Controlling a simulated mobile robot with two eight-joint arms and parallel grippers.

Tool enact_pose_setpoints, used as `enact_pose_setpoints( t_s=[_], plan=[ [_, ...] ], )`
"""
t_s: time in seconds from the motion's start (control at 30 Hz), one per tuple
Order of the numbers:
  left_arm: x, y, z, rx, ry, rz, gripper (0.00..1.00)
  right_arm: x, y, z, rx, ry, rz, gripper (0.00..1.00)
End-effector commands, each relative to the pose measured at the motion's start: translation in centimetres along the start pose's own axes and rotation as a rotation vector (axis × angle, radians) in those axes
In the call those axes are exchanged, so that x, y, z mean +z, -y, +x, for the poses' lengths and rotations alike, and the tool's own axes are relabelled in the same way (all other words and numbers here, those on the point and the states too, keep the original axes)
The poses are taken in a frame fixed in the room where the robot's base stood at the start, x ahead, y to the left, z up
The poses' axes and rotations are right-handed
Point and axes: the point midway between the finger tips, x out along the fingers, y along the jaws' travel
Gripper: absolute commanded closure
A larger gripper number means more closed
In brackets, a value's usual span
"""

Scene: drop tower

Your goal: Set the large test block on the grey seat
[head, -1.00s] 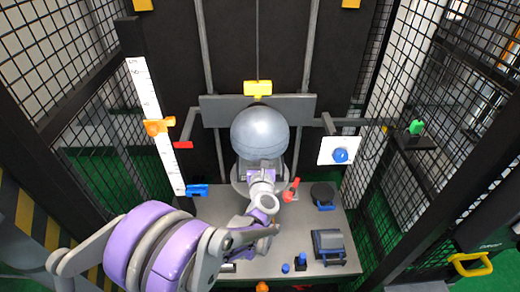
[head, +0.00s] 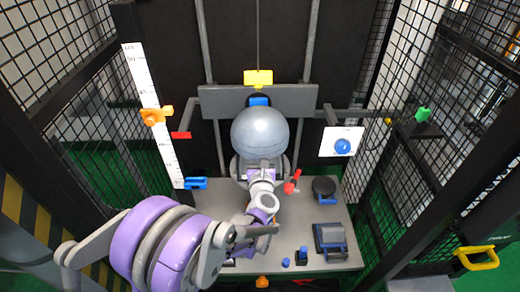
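I cannot tell for sure which thing is the large test block. A boxy dark grey block with blue edges (head: 329,240) lies at the right front of the grey bench. A small patch of blue (head: 259,101) shows between the yellow crosspiece and a shiny grey dome (head: 260,131); the rest of it is hidden. A pale grey ring-like part (head: 237,168) shows under the dome; whether it is the grey seat is unclear. My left arm reaches in from the left to the dome's lower edge. Its gripper is hidden there. My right gripper is not in view.
The grey bench (head: 310,214) carries small blue pieces (head: 301,255), a red lever (head: 291,183) and a round dark piece (head: 324,186). The yellow crosspiece (head: 258,77) hangs above the dome. A white scale (head: 150,110) stands left. Mesh walls close both sides.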

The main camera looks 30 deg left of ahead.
Motion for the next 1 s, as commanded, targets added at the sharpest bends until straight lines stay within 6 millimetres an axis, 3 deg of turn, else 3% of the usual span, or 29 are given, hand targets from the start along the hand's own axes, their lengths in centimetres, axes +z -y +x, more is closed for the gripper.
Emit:
enact_pose_setpoints(
  t_s=[0.47,0.5,0.67,1.0],
  plan=[
    [-0.20,-0.03,-0.07,0.001,0.001,0.001,1.00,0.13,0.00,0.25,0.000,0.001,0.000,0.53],
    [-0.20,-0.03,-0.07,0.001,0.001,0.001,0.79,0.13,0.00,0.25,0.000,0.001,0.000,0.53],
    [-0.22,-0.02,-0.07,0.001,0.001,0.001,0.50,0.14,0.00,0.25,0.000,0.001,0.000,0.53],
    [-0.35,0.04,-0.28,-0.001,-0.001,-0.001,0.48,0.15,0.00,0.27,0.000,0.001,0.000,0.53]
  ],
)
